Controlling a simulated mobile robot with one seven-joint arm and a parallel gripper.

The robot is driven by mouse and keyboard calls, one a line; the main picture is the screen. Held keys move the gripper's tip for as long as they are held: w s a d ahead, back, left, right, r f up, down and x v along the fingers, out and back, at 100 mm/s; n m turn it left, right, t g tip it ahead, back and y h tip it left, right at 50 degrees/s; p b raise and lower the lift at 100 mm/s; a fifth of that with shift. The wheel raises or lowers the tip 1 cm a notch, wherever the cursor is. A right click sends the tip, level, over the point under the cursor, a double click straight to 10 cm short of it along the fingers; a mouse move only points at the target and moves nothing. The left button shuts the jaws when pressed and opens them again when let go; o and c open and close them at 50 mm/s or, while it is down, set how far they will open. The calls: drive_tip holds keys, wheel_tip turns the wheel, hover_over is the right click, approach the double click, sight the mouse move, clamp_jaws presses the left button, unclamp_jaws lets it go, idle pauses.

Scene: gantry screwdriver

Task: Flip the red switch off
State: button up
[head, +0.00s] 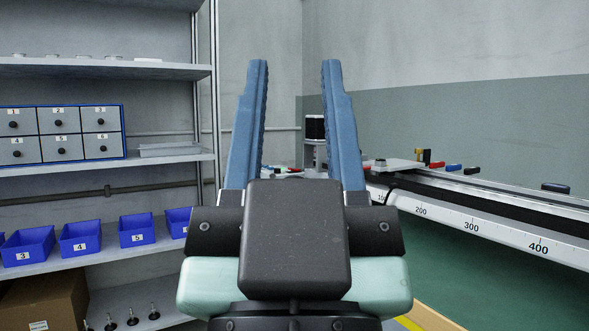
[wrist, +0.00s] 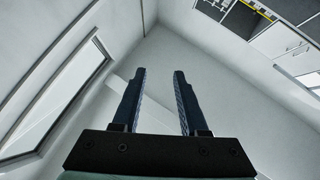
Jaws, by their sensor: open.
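My gripper (head: 294,64) is open and empty, its two blue fingers raised in the middle of the head view. The wrist view also shows the open fingers (wrist: 160,72) with nothing between them. A small red part (head: 437,164) sits on top of the gantry rail at the right, beside a blue part (head: 453,167) and a black part (head: 472,170). Another small red piece (head: 294,170) shows low between the fingers, farther back. Both are too small to tell which is the red switch or its position. My gripper is apart from both.
The gantry rail (head: 500,224) with a number scale runs along the right. A shelf (head: 110,69) with drawers (head: 61,134) and blue bins (head: 80,239) stands at the left. Green floor (head: 470,285) is clear at lower right.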

drive_tip(key=shift+r+p, duration=0.3)
drive_tip(key=shift+r, duration=0.05)
drive_tip(key=shift+c, duration=1.2)
wheel_tip(320, 180, up, 3)
drive_tip(key=p, duration=0.3)
clamp_jaws()
wheel_tip(320, 180, up, 48)
drive_tip(key=p, duration=4.8)
drive_tip(key=shift+r, duration=0.2)
